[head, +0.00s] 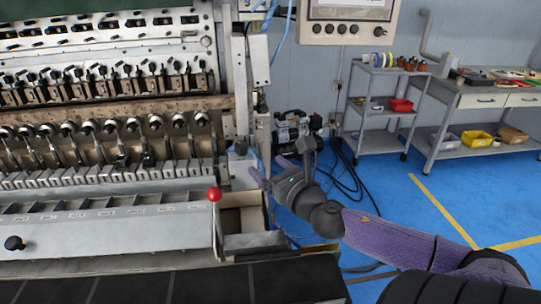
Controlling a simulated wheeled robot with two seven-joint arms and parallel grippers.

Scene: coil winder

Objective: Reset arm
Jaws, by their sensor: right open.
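My right arm comes in from the lower right in a purple sleeve. Its gripper (269,169) is open and empty, in the air to the right of the coil winder (110,120). The fingers point up and left, and nothing lies between them. A red ball knob (214,195) on a lever stands at the winder's front right corner, left of the gripper and apart from it. My left gripper is not in view.
A black knob (14,243) sits on the winder's front left. A control panel (348,20) hangs above. A grey cart (382,110) and a workbench (490,100) with bins stand at the back right. Cables lie on the blue floor (390,190), which is otherwise largely clear.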

